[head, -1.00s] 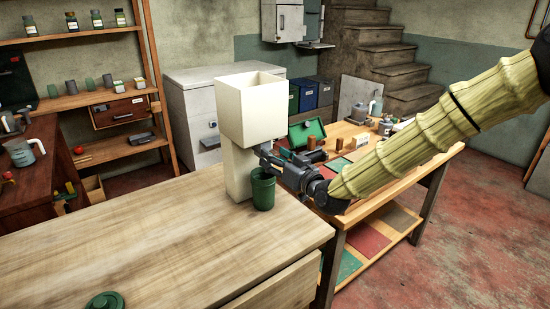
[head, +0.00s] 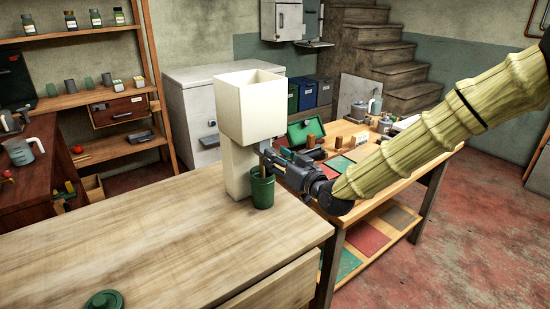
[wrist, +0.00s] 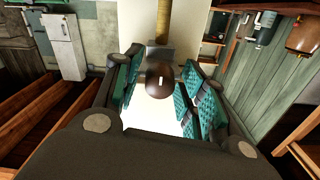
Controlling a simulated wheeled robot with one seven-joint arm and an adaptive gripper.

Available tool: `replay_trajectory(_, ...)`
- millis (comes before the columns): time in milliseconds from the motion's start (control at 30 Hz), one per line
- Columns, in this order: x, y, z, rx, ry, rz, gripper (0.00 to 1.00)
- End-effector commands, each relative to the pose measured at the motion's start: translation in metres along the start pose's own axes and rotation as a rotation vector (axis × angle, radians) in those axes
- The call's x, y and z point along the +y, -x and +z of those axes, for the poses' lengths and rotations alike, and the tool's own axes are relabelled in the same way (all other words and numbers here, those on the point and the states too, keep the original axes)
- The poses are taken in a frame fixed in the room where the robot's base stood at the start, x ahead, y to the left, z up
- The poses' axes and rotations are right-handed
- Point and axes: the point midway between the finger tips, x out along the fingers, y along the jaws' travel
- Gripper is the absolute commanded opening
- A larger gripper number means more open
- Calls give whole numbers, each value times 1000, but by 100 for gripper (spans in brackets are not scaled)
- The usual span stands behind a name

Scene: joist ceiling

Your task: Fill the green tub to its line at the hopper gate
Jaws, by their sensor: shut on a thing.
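The cream hopper (head: 250,108) stands on a pale post (head: 237,170) on the near table. The green tub (head: 263,192) stands upright below it, at the post's foot. A thin tan-brown stream (head: 259,172) comes down into the tub's mouth; it also shows in the wrist view (wrist: 163,20), running from a grey spout (wrist: 160,50). My gripper (head: 268,160) is beside the hopper's lower part, just above and right of the tub. In the wrist view its teal pads are shut on a dark brown round knob (wrist: 160,82). The fill level and line are not visible.
A green lid-like disc (head: 104,300) lies at the near table's front edge. The near tabletop (head: 150,220) is otherwise mostly clear. Behind my gripper, a second table (head: 375,160) holds a green open case (head: 306,132), small blocks and bottles.

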Motion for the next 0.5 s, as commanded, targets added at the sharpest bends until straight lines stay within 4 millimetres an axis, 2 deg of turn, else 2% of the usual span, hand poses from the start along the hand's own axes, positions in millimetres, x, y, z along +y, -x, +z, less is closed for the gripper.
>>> replay_trajectory(167, 0, 0, 0, 1, 0, 0, 0)
replay_trajectory(200, 0, 0, 0, 1, 0, 0, 43)
replay_trajectory(233, 0, -1, 0, 1, 0, 0, 48)
replay_trajectory(500, 0, -1, 0, 1, -1, 0, 49)
